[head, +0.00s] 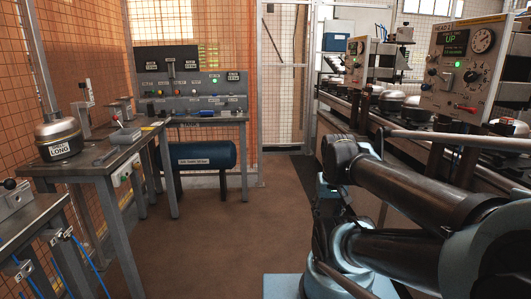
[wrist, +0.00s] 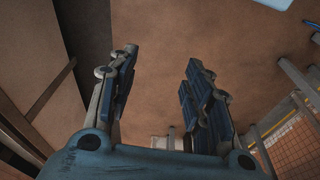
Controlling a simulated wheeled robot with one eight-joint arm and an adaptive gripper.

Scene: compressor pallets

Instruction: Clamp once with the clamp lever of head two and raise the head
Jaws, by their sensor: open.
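The near head panel (head: 462,72) stands at the upper right of the head view. Its top label is partly legible as "HEAD", its screen reads "UP" in green, and a green lamp glows below. A round dial sits beside the screen. A small red-tipped handle (head: 466,108) sticks out low on this panel; I cannot tell whether it is the clamp lever. My gripper (wrist: 161,62) shows in the wrist view, open and empty above brown floor, with its two blue-padded fingers apart. It cannot be made out in the head view, and no panel or lever shows in the wrist view.
A second panel (head: 356,62) stands farther back along the conveyor line, with metal domed compressors (head: 391,101) nearby. At left, a bench holds a compressor marked "LONG" (head: 59,140). A blue tank (head: 206,158) lies under the back bench. The middle floor (head: 215,235) is clear.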

